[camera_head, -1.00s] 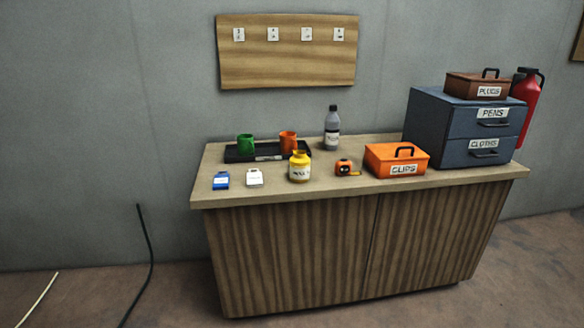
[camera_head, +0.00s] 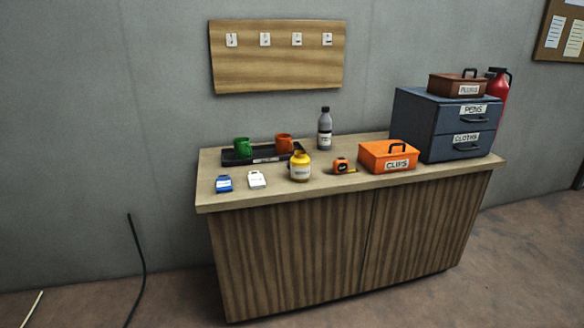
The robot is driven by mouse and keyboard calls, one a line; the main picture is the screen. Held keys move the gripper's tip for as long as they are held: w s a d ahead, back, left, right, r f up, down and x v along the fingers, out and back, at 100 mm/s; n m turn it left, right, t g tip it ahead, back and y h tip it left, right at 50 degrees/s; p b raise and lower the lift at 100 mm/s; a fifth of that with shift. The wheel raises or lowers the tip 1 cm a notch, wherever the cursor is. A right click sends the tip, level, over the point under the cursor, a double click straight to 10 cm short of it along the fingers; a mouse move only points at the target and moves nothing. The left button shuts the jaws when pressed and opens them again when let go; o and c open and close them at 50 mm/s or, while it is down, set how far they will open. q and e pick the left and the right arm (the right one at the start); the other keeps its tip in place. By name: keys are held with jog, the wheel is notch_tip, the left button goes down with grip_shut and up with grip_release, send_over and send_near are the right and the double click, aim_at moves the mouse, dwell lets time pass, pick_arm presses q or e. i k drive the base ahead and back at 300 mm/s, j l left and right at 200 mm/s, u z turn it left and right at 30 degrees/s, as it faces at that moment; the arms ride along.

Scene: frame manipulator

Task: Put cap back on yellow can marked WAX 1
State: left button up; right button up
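A yellow can (camera_head: 300,169) with a white label stands upright near the front middle of the wooden counter (camera_head: 335,195). The label's writing is too small to read. The top of the can looks yellow and narrower than its body; I cannot tell whether it is open. I cannot make out a separate cap on the counter. Neither of my grippers is in view.
Behind the can is a black tray (camera_head: 237,162) with a green cup (camera_head: 242,148) and an orange cup (camera_head: 284,145). Left are blue (camera_head: 223,184) and white (camera_head: 257,180) items. Right are a tape measure (camera_head: 341,166), orange CLIPS box (camera_head: 388,157) and blue drawers (camera_head: 437,120). A grey bottle (camera_head: 325,130) stands behind.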

aim_at(301, 163)
jog(key=i+u, duration=0.15)
jog(key=u, duration=0.65)
jog(key=i+l+u, duration=0.6)
jog(key=l, duration=0.15)
jog(key=i+l, duration=0.15)
jog(key=l, duration=0.15)
jog(key=i+l+u, duration=0.1)
jog(key=l, duration=0.2)
jog(key=i+l, duration=0.2)
jog(key=l, duration=0.15)
jog(key=i+l, duration=0.1)
jog(key=l, duration=0.2)
jog(key=u, duration=0.05)
